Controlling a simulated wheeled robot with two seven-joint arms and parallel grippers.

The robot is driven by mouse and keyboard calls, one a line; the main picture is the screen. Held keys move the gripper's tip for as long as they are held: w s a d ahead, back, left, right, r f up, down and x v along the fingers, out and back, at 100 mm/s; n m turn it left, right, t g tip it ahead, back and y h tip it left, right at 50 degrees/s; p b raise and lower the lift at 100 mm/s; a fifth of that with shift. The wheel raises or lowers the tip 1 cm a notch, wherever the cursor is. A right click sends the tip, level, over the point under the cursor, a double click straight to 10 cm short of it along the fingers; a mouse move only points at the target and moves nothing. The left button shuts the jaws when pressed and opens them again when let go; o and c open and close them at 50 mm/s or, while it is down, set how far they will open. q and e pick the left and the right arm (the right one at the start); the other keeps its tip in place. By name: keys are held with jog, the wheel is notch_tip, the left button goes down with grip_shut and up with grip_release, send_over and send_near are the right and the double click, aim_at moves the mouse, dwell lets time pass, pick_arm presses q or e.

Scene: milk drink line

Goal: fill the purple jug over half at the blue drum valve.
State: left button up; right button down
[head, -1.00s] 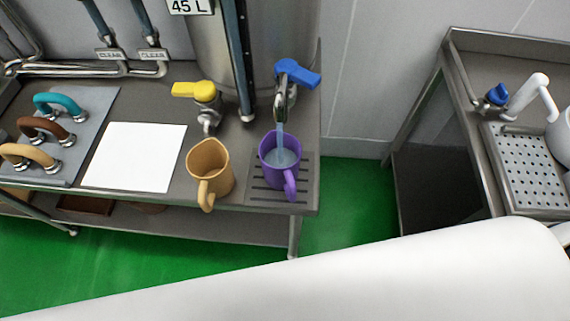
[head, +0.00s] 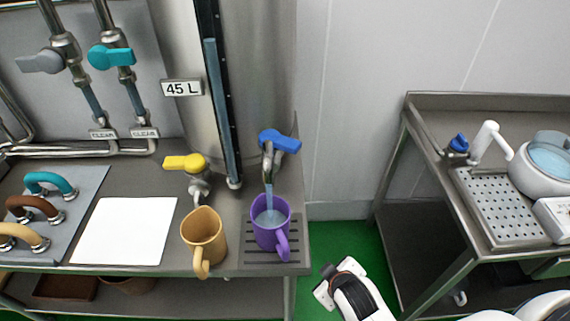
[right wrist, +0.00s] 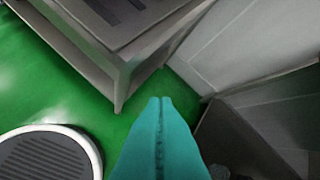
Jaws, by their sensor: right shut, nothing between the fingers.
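The purple jug (head: 264,238) stands upright on a slotted drip grate, its handle toward me. The blue drum valve (head: 280,141) is above it, its lever pointing to the right. A thin pale-blue stream (head: 268,195) runs from the spout into the jug, and a bluish surface shows inside below the rim; its exact depth is hard to tell. My right gripper (right wrist: 160,102) shows in the right wrist view with its teal fingers pressed together, empty, over the floor by the bench's leg, apart from jug and valve. My left gripper is not in view.
A tan jug (head: 203,239) stands left of the purple one, under a yellow valve (head: 186,162). A white sheet (head: 125,231) lies farther left. A steel side table (head: 478,222) stands at the right, across a gap of green floor.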

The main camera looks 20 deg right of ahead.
notch_tip(320, 180, up, 3)
jog(key=n+t, duration=1.1)
jog(key=n, duration=0.1)
send_near(299, 148)
jog(key=s+a, duration=0.2)
jog(key=a, duration=0.2)
jog(key=shift+y, duration=0.3)
jog(key=w+p, duration=0.1)
jog(key=w, duration=0.3)
jog(key=w+p, duration=0.1)
jog(key=w, duration=0.2)
jog(key=shift+w+d+r, duration=0.15)
jog(key=shift+w, duration=0.25)
jog(key=shift+w+p, duration=0.35)
jog(key=shift+w, duration=0.35)
jog(key=shift+w+d, duration=0.1)
jog(key=shift+d, duration=0.35)
jog(key=shift+w+d+p, duration=0.3)
jog(key=shift+d, duration=0.55)
jog(key=shift+w+d, duration=0.55)
jog(key=shift+d, duration=0.3)
